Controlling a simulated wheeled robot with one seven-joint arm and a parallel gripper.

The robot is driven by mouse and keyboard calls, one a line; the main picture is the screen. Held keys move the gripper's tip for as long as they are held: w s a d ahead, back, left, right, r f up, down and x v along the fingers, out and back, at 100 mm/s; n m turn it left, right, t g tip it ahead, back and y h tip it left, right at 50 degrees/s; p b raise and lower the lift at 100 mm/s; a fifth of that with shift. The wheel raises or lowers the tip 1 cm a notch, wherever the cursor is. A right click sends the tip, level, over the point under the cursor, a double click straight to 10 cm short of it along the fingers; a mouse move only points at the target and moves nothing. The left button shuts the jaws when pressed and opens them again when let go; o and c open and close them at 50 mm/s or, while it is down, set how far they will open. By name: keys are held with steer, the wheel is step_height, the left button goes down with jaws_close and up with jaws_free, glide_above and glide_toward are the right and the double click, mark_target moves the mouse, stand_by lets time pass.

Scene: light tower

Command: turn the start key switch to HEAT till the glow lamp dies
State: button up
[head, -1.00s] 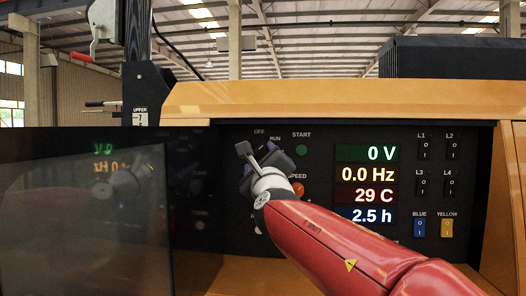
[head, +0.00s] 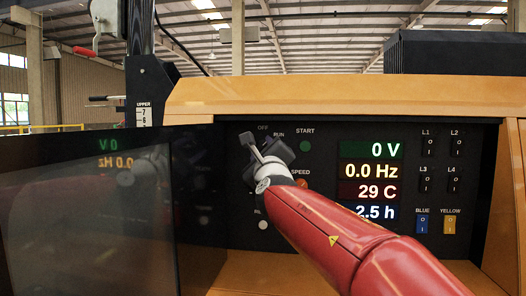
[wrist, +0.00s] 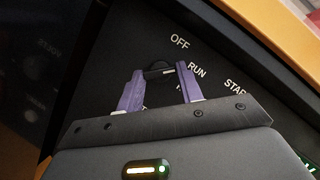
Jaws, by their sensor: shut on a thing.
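The start key switch (wrist: 158,70) shows in the wrist view as a dark handle between the two purple fingertips of my gripper (wrist: 158,82). My gripper is shut on it. The OFF, RUN and START labels lie around it; lettering below RUN is mostly hidden by a finger, so I cannot read HEAT. In the head view my gripper (head: 262,148) reaches the panel just under OFF and RUN, and it hides the switch there. I cannot pick out the glow lamp in either view.
A green START button (head: 305,146) is right of my gripper. A red-orange control (head: 302,183) sits by SPEED, partly behind my arm. The displays (head: 371,150) read 0 V, 0.0 Hz, 29 C and 2.5 h. Rocker switches (head: 421,224) are further right. A dark glossy panel (head: 85,220) stands left.

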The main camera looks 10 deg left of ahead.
steer(key=shift+f+m+b, duration=0.1)
steer(key=shift+m+b, duration=0.2)
steer(key=shift+b, duration=0.05)
steer(key=m+h+b, duration=0.1)
steer(key=m, duration=0.1)
steer(key=m+t+h+b, duration=0.1)
steer(key=m, duration=0.1)
steer(key=shift+a+f+m+b, duration=0.2)
steer(key=shift+m+b, duration=0.1)
steer(key=shift+b, duration=0.1)
steer(key=shift+a+r+m+t+h+b, duration=0.1)
steer(key=shift+m+t+h+b, duration=0.3)
steer(key=shift+m+h, duration=1.05)
steer(key=shift+a+m+t+h+b, duration=0.1)
steer(key=shift+m+t+h+b, duration=0.35)
steer(key=shift+m, duration=1.8)
steer(key=o, duration=1)
steer(key=shift+s, duration=0.15)
